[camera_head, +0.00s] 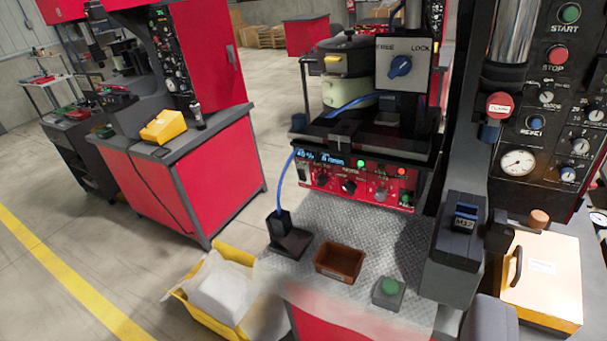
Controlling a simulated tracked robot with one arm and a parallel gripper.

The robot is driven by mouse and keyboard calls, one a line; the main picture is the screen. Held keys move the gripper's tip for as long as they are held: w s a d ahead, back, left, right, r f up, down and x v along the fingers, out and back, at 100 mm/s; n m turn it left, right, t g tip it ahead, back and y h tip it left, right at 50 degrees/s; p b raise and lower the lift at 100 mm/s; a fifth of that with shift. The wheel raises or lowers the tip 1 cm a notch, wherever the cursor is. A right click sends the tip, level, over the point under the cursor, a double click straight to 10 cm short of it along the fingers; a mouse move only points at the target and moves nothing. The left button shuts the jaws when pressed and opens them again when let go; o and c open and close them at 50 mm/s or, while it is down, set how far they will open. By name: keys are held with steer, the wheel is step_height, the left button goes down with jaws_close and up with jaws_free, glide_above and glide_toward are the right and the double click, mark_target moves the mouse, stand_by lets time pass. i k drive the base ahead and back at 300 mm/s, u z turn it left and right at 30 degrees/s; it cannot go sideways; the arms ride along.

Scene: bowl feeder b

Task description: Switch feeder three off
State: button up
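A bowl feeder (345,62) with a dark bowl stands on a machine right of centre. Below it is a red control panel (350,182) with a lit blue display (320,160), dark knobs, a lit green lamp (361,164) and a red-orange lamp (402,171). A black switch (303,172) sits at the panel's left end; its position is too small to tell. I cannot read a feeder number. A grey box with a blue rotary knob (400,66) and the word LOCK is beside the bowl. My gripper is not clearly in view.
A diamond-plate worktop (345,228) holds a brown tray (340,260) and a green button box (388,291). A press column and black control panel (560,110) stand at right. Another red machine (150,190) stands left. A yellow bin (185,298) is at the bottom. Floor is open at left.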

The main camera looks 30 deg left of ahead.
mark_target(302, 176)
steer(key=z, duration=1.25)
steer(key=k, duration=1.05)
steer(key=u, duration=1.3)
steer(key=i, duration=1.05)
